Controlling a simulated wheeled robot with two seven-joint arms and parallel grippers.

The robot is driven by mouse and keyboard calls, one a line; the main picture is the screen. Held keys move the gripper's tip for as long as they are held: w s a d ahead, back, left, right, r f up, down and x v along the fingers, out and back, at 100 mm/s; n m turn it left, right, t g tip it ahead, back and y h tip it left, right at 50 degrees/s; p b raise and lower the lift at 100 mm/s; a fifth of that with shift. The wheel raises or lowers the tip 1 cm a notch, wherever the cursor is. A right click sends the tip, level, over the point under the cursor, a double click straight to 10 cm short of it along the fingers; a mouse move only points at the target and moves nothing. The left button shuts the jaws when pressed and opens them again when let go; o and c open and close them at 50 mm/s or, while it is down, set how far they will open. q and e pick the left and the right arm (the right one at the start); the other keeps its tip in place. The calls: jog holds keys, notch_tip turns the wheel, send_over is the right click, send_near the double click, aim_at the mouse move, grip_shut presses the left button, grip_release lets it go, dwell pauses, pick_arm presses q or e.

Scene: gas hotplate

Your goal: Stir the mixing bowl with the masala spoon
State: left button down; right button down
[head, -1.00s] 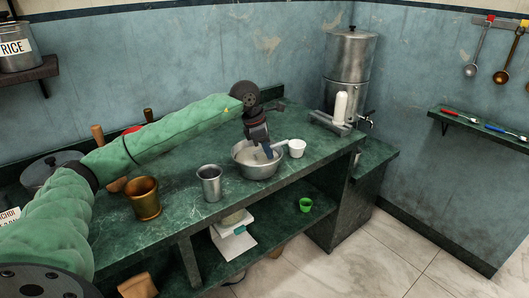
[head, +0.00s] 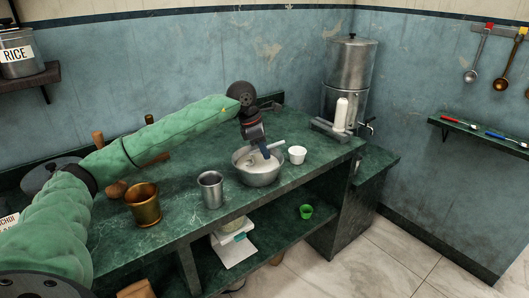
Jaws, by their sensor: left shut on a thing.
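A steel mixing bowl (head: 258,179) stands upright on the green marble counter, right of its middle, with pale contents inside. My left gripper (head: 265,152) is above the bowl, pointing down, shut on the masala spoon. A short light piece of the spoon's handle (head: 277,144) sticks out right of the fingers. The lower part of the spoon seems to reach into the bowl; its tip is too small to make out. My right gripper is not in view.
A white cup (head: 297,155) stands close right of the bowl. A steel tumbler (head: 211,190) and a brass pot (head: 143,205) stand to the left. A tall steel water dispenser (head: 347,85) is at the back right. Ladles (head: 471,60) hang on the right wall.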

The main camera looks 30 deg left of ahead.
pick_arm(q)
jog(key=shift+r+p, duration=0.9)
jog(key=shift+r, duration=1.6)
